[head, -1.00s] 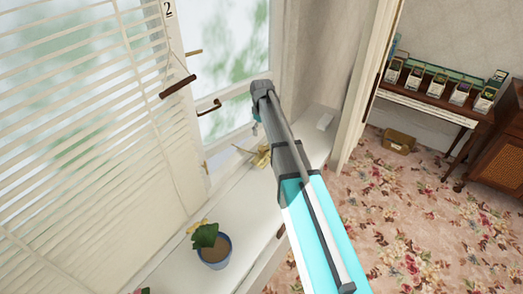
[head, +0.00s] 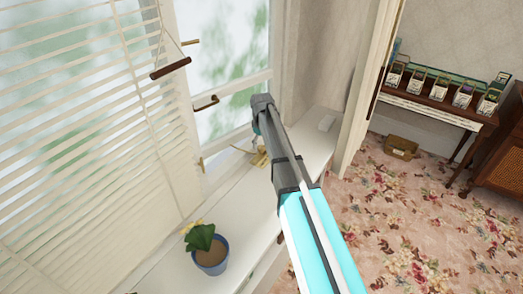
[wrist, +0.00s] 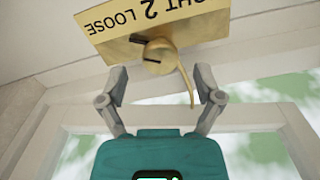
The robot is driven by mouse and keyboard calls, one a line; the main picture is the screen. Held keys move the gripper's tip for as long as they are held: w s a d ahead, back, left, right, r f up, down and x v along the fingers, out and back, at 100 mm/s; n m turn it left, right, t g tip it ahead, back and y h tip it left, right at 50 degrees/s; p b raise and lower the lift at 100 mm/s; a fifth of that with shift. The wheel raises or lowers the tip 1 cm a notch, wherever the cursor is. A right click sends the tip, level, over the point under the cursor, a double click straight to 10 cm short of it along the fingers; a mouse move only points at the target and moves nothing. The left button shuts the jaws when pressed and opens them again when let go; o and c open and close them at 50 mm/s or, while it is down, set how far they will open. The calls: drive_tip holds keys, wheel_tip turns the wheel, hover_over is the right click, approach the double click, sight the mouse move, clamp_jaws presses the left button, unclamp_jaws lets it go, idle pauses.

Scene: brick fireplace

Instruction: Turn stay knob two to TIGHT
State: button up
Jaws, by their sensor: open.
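Stay knob two (wrist: 159,56) is a round brass knob on a brass plate (wrist: 110,38) in the wrist view. A thin curved brass tail runs from the knob toward the lower right. My gripper (wrist: 161,76) is open, with one finger on each side of the knob and visible gaps between. In the head view, brass pieces (head: 260,158) show on the sill beside my arm, which hides most of the gripper.
A blue pot with a plant (head: 210,257) stands on the white sill (head: 170,272). A wooden bar (head: 171,68) hangs on cords by the blind (head: 80,110). A window handle (head: 206,103) juts out left of my arm.

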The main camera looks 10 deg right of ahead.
drive_tip(key=shift+f+b, duration=0.55)
drive_tip(key=shift+f, duration=0.25)
drive_tip(key=c, duration=1.2)
drive_tip(key=shift+o, duration=0.2)
